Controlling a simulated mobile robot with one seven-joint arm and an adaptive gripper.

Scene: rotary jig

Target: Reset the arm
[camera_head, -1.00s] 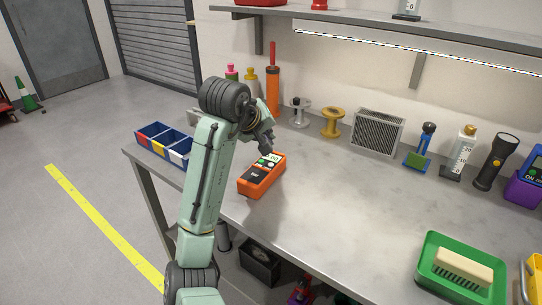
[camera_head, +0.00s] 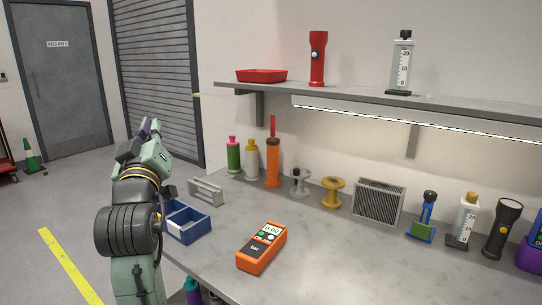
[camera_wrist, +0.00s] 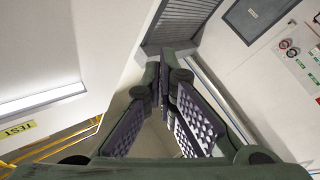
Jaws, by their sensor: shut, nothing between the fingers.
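My gripper (camera_head: 150,128) is raised at the left in the head view, beside the left end of the bench and pointing up and away from the bench top. In the wrist view my gripper (camera_wrist: 164,66) has its fingertips together with nothing between them. The bench (camera_head: 340,255) stands to the right of my arm.
A blue bin (camera_head: 187,222) stands at the bench's left end, close to my arm, partly hidden. A grey rack (camera_head: 206,191), bottles, spools (camera_head: 332,192) and a vent box (camera_head: 378,201) line the back. A shelf (camera_head: 350,100) overhangs the bench. The floor left is open.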

